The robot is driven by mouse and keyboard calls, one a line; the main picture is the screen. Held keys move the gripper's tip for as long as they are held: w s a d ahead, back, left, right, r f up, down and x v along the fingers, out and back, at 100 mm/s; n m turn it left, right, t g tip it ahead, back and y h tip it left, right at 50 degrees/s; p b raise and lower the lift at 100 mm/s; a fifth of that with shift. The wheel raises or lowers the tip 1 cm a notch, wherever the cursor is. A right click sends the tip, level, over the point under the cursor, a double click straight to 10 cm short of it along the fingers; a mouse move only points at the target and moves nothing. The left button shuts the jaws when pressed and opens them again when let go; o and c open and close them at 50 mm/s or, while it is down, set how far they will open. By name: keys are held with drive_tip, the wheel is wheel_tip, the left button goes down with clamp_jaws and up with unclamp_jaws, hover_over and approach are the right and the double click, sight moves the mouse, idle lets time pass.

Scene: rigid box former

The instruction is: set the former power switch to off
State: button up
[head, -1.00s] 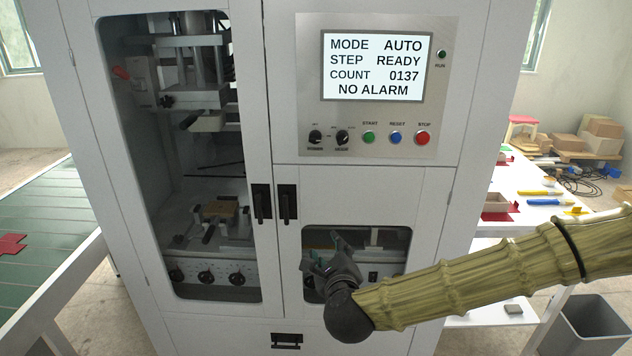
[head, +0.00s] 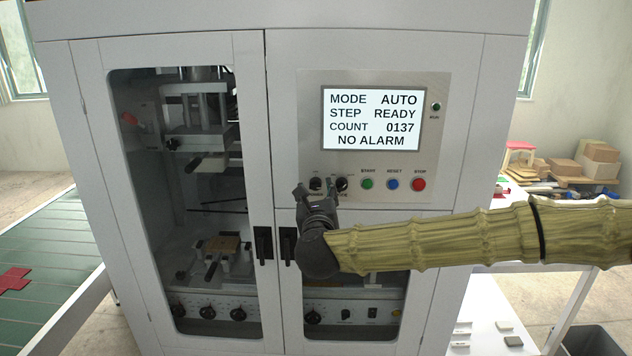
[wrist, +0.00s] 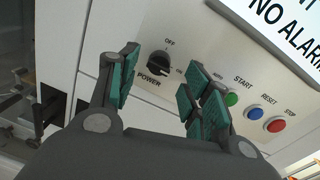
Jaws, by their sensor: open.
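The power switch (wrist: 158,62) is a black rotary knob on the grey control panel, marked OFF above, ON to its right and POWER below. It also shows in the head view (head: 316,184) at the panel's lower left. Which mark it points to is not clear. My gripper (wrist: 162,88) is open and empty, its teal-padded fingers pointing at the panel. In the wrist view the knob lies between and beyond the fingers. In the head view my gripper (head: 314,193) is just below the knob; contact cannot be told.
A second black knob (head: 341,184) sits close to the right of the power switch. Green START (head: 367,184), blue RESET (head: 393,184) and red STOP (head: 419,184) buttons continue the row. The screen (head: 373,129) above reads AUTO, READY, NO ALARM. Door handles (head: 264,245) stick out lower left.

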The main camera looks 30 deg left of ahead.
sight(316, 187)
drive_tip(key=shift+p+x, duration=0.55)
drive_tip(key=shift+x, duration=1.15)
drive_tip(key=c, duration=1.1)
